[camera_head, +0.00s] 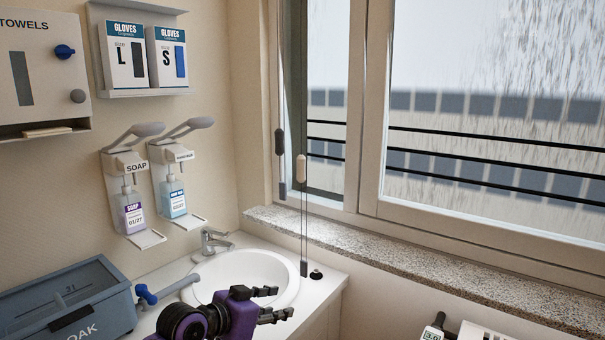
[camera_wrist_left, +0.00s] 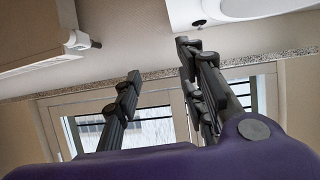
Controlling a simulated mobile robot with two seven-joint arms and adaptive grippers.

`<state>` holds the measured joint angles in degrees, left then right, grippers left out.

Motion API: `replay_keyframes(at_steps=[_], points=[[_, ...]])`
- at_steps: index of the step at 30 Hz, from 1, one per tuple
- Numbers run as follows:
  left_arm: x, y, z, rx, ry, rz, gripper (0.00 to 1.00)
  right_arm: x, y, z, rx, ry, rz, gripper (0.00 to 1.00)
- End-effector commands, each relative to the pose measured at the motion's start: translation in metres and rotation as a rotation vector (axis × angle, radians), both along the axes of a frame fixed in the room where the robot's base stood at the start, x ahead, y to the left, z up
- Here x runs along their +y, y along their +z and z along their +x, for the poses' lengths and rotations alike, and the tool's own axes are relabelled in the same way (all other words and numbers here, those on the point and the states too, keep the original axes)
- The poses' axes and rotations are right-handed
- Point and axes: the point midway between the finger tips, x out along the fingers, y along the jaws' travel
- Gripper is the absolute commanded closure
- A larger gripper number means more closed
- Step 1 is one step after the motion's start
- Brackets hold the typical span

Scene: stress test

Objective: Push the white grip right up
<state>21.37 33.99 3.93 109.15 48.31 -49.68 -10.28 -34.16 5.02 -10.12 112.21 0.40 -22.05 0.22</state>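The white grip (camera_head: 301,168) is a small pale capsule on a thin vertical cord in front of the window's left part. A dark weight (camera_head: 304,269) hangs low on the same line, near the sink's right edge. A second cord just left bears a dark grip (camera_head: 279,142) and a grey weight (camera_head: 282,189). My left gripper (camera_head: 281,303), with a purple body, is low over the front of the sink, well below the white grip. Its fingers are apart and empty, also in the left wrist view (camera_wrist_left: 160,62). The cords cannot be made out there. My right gripper is out of view.
The sink (camera_head: 262,268) with its tap (camera_head: 213,240) is behind my gripper. A granite sill (camera_head: 400,256) runs under the window (camera_head: 480,200). Soap dispensers (camera_head: 133,208) hang on the left wall; a blue-grey box (camera_head: 70,300) stands below them.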

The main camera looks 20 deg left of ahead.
Motion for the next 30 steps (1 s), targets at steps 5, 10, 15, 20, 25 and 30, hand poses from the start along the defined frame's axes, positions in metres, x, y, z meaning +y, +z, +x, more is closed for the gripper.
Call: replay_keyframes(at_steps=[5, 10, 15, 20, 25, 30], points=[[0.012, 0.176, 0.072, -0.25, -0.05, -0.084, 0.62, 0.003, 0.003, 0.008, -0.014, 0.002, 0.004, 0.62], [0.019, 0.273, 0.088, -0.377, -0.077, -0.145, 0.62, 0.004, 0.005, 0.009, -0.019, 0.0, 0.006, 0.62], [0.018, 0.302, 0.095, -0.414, -0.086, -0.166, 0.62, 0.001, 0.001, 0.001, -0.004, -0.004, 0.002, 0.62], [0.007, 0.304, 0.113, -0.416, -0.087, -0.169, 0.62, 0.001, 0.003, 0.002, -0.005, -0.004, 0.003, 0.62], [-0.006, 0.304, 0.137, -0.416, -0.086, -0.167, 0.62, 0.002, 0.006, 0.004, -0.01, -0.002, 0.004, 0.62], [-0.014, 0.302, 0.154, -0.414, -0.085, -0.165, 0.62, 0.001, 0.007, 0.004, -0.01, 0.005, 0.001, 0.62]])
